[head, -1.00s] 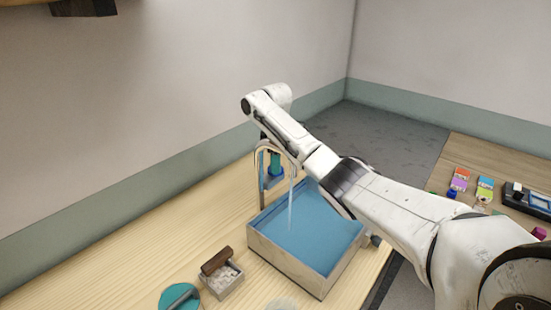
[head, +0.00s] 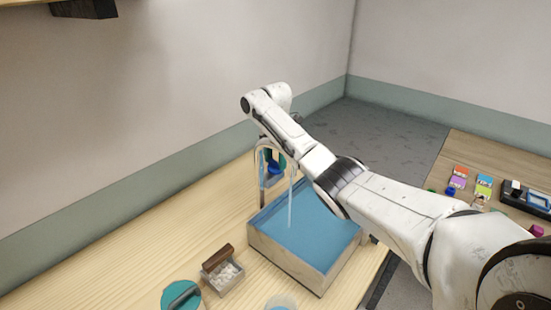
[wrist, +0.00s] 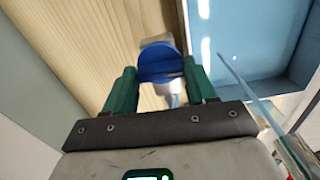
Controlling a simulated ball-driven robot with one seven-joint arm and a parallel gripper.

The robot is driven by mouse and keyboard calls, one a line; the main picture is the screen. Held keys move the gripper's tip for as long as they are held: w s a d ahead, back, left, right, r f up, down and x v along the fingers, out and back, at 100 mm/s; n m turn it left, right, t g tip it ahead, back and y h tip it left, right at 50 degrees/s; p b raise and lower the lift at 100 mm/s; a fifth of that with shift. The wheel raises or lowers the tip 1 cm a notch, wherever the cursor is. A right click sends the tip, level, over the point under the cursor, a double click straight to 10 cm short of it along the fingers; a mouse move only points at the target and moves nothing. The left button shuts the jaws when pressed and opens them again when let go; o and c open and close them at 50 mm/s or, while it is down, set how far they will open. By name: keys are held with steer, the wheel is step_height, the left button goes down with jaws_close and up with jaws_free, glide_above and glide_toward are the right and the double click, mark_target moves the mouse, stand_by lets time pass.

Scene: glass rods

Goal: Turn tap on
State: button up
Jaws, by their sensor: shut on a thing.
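The tap has an arched metal spout (head: 262,148) at the back left of the basin (head: 305,270). A thin pale stream (head: 291,205) runs down from the spout into the blue-lined basin. The tap's blue handle (wrist: 160,63) shows between my green fingers in the wrist view, on top of a pale stem. My gripper (wrist: 163,72) is shut on the blue handle, with one finger on each side.
A small box of white pieces (head: 226,276) and a teal round dish (head: 180,294) stand on the wooden table (head: 130,255), left of the basin. A clear vessel (head: 281,303) shows at the bottom edge. A second table (head: 460,155) at right holds coloured blocks. The wall is close behind.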

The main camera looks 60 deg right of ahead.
mark_target(275, 161)
steer(key=shift+w+n, duration=0.1)
steer(key=shift+n, duration=0.4)
steer(key=o, duration=1)
steer(key=shift+o, duration=0.2)
steer(key=shift+r, duration=0.1)
step_height(275, 161, up, 11)
steer(key=p, duration=0.1)
steer(key=shift+f+p, duration=0.2)
steer(key=shift+p, duration=0.2)
